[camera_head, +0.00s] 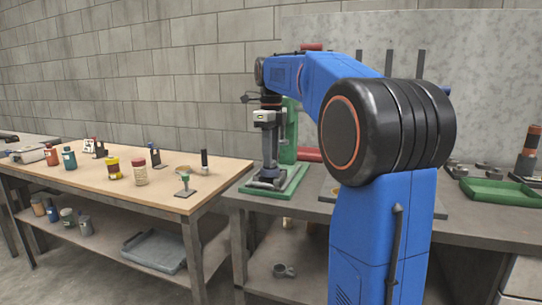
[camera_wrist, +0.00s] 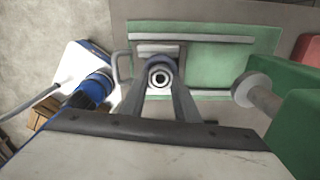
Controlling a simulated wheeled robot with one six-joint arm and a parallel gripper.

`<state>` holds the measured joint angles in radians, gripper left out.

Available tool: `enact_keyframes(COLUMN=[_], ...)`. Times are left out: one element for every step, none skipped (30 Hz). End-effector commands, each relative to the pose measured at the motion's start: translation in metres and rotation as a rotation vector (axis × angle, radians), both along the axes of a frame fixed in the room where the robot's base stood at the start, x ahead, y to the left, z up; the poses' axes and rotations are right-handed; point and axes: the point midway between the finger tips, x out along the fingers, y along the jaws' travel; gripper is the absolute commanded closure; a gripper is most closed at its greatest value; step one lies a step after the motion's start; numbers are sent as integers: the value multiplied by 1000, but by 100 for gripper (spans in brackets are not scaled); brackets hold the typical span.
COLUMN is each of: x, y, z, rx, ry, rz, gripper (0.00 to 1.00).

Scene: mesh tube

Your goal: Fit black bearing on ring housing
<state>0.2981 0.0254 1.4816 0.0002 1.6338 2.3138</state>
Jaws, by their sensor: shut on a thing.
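In the wrist view my gripper (camera_wrist: 160,88) points down, with its two grey fingers coming together on either side of a small dark ring, apparently the black bearing (camera_wrist: 160,76). A pale ring and a dark centre show inside it. I cannot tell whether the bearing touches anything below. In the head view my gripper (camera_head: 268,168) is low over the grey fixture on the green base plate (camera_head: 290,188). The ring housing is not clearly distinguishable; the fingers and bearing cover that spot.
A green press column (camera_head: 289,130) stands close behind my gripper. A pale cylindrical knob (camera_wrist: 250,90) is right of the fingers. The wooden table (camera_head: 120,170) at left holds several jars and small tools. A green tray (camera_head: 500,192) lies at right.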

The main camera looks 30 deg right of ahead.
Motion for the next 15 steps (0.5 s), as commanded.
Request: enact_keyframes(x=[0,0,0,0,0,0,0,0,0,0,0,0,0,0,0], y=[0,0,0,0,0,0,0,0,0,0,0,0,0,0,0], z=[0,-1,-1,-1,-2,-2,-3,-3,-3,-4,-4,-4,-5,-5,-5], rx=[0,0,0,0,0,0,0,0,0,0,0,0,0,0,1], ry=[0,0,0,0,0,0,0,0,0,0,0,0,0,0,1], rz=[0,0,0,0,0,0,0,0,0,0,0,0,0,0,0], gripper=[95,95,95,95,95,95,95,95,95,95,95,95,95,95,95])
